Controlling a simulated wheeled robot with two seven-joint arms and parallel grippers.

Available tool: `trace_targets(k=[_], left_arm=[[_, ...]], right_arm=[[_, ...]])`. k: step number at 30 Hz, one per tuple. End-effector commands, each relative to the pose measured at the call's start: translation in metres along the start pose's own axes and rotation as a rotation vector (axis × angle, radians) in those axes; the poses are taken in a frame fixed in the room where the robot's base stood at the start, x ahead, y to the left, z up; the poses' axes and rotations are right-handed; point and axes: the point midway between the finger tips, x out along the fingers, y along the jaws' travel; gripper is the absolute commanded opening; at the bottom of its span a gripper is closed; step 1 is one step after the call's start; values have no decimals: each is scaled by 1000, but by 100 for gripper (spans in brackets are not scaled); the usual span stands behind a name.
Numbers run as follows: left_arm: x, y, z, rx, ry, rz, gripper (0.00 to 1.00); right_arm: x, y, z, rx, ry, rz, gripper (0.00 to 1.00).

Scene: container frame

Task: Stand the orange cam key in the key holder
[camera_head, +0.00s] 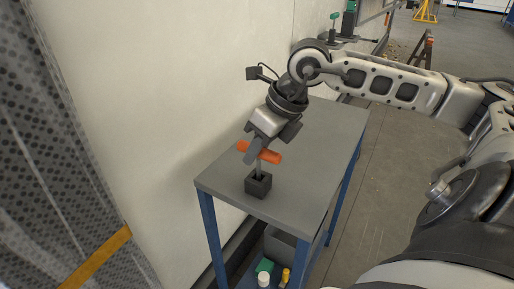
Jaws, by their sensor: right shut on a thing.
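The orange cam key (268,155) has an orange crossbar and a grey shaft pointing down. My right gripper (254,150) is shut on the crossbar from above, its fingers covering part of it. The key is upright over the black key holder (258,185), a small block near the front left of the grey table. The shaft's lower end meets the holder's top opening in the picture; I cannot tell how deep it sits. My left gripper is not in view.
The grey tabletop (325,130) is otherwise clear. A pale wall (150,90) runs along its left side. A lower shelf holds a grey bin (283,245) and small bottles. A dark mesh panel stands at the far left.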

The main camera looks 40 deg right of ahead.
Motion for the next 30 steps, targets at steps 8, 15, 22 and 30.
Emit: trace_targets(k=[8, 15, 22, 30], left_arm=[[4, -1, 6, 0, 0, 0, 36], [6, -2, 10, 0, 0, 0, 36], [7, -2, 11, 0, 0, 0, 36], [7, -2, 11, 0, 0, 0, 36]], right_arm=[[6, -1, -2, 0, -1, 0, 0], [10, -2, -4, 0, -1, 0, 0], [12, -2, -5, 0, -1, 0, 40], [12, -2, -5, 0, 1, 0, 45]])
